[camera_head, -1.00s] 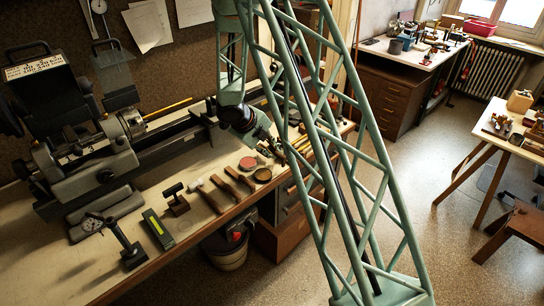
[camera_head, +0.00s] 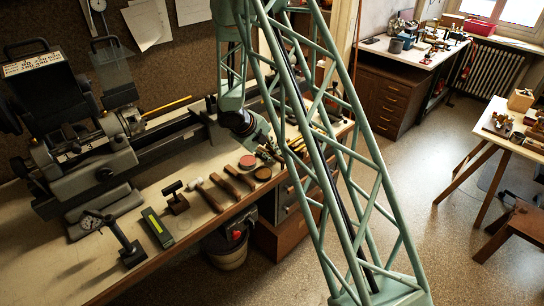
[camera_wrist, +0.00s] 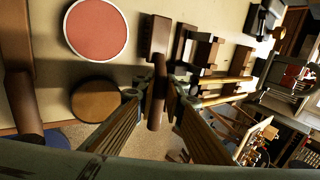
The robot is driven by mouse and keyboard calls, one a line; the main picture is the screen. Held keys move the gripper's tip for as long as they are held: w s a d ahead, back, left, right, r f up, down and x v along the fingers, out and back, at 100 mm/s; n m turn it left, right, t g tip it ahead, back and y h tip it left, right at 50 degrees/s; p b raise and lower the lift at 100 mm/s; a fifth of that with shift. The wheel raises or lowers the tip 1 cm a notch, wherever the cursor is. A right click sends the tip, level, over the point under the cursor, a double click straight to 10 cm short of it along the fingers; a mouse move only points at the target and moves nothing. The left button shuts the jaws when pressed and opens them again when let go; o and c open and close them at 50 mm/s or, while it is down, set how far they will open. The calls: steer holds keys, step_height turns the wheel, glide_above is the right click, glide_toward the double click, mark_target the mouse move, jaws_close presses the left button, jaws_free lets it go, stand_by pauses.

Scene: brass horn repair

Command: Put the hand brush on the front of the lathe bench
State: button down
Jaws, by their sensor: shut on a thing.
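My gripper (camera_wrist: 157,96) is shut on the brown handle of the hand brush (camera_wrist: 156,122) in the wrist view. The handle's rounded end points toward the camera, and a brown block lies in line with it at the far side. Bristles cannot be made out, and I cannot tell whether the brush still touches the bench. In the head view the lathe bench (camera_head: 83,281) runs from lower left to upper middle. There my wrist is low over its right part, and my green lattice arm hides most of the gripper and the brush.
A red disc (camera_wrist: 97,28) and a brown round tin (camera_wrist: 97,100) lie left of the gripper in the wrist view. The lathe (camera_head: 95,150) fills the back.

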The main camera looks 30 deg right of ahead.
steer(key=shift+f, duration=0.1)
stand_by(0.3)
steer(key=c, duration=2.7)
jaws_free()
steer(key=shift+p+v, duration=1.25)
steer(key=shift+v, duration=4.85)
